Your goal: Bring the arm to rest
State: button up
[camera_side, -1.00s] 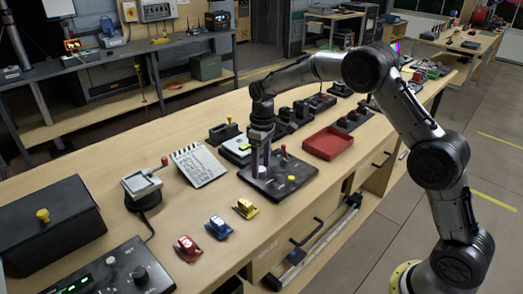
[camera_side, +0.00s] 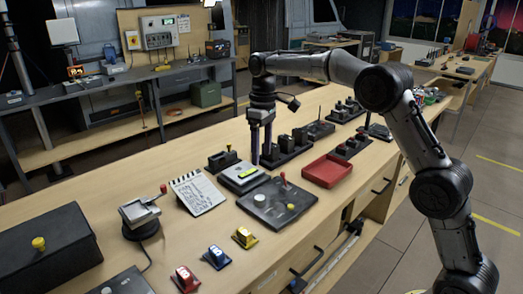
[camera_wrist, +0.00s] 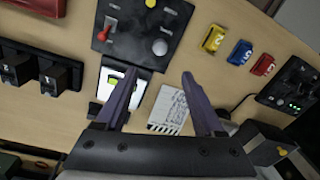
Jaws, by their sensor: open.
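My gripper (camera_side: 261,160) hangs with its fingers pointing down above the workbench (camera_side: 130,180), at the far side of a dark control panel (camera_side: 272,212). Its two purple-grey fingers are apart in the wrist view (camera_wrist: 160,73), with nothing held between them. The panel carries a white round knob (camera_side: 258,197), a red-tipped lever (camera_side: 283,182) and a yellow knob (camera_side: 291,207). The panel also shows at the top of the wrist view, beyond the fingertips.
A grey device with a green display (camera_side: 239,178) and a notepad (camera_side: 198,190) are left of the gripper. A red tray (camera_side: 327,171) is to its right. Red (camera_side: 186,278), blue (camera_side: 217,257) and yellow (camera_side: 244,237) numbered pieces sit nearer the front, with bare bench around them.

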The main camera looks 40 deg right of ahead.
jog(key=s+a+r+t, duration=0.2)
jog(key=s+r+t, duration=0.1)
jog(key=s+r, duration=0.9)
jog(key=s+r+t, duration=0.2)
jog(key=s, duration=1)
jog(key=s+f+m, duration=0.3)
jog(key=s+f, duration=0.8)
jog(key=f, duration=0.1)
jog(key=shift+s+f+t+h, duration=0.2)
jog(key=shift+t+h, duration=0.1)
jog(key=shift+t, duration=0.1)
